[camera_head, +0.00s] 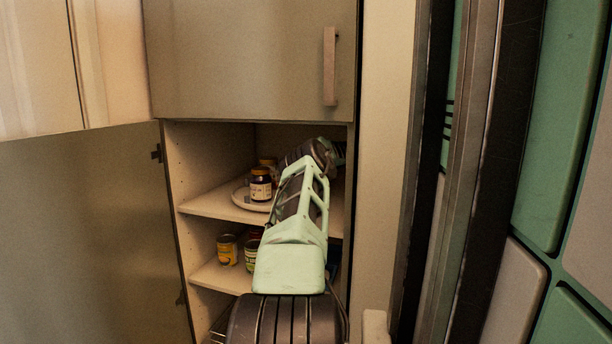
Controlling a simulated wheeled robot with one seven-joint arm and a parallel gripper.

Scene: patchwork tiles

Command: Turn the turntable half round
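The turntable (241,198) is a pale round disc on the upper shelf inside the open cabinet. Only its left part shows; my arm hides the rest. A dark jar with a white label (261,186) stands on it near the front. Another jar (268,163) stands behind, partly covered. My arm reaches into the cabinet over the right side of the shelf. My gripper is hidden beyond the arm, so its fingers and any contact with the turntable cannot be seen.
The lower shelf (218,277) holds a yellow can (227,249) and a jar (252,256). The open cabinet door (90,240) is at left. A closed upper door (240,60) with a handle (330,67) hangs above. The cabinet's right side panel (375,160) is close to my arm.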

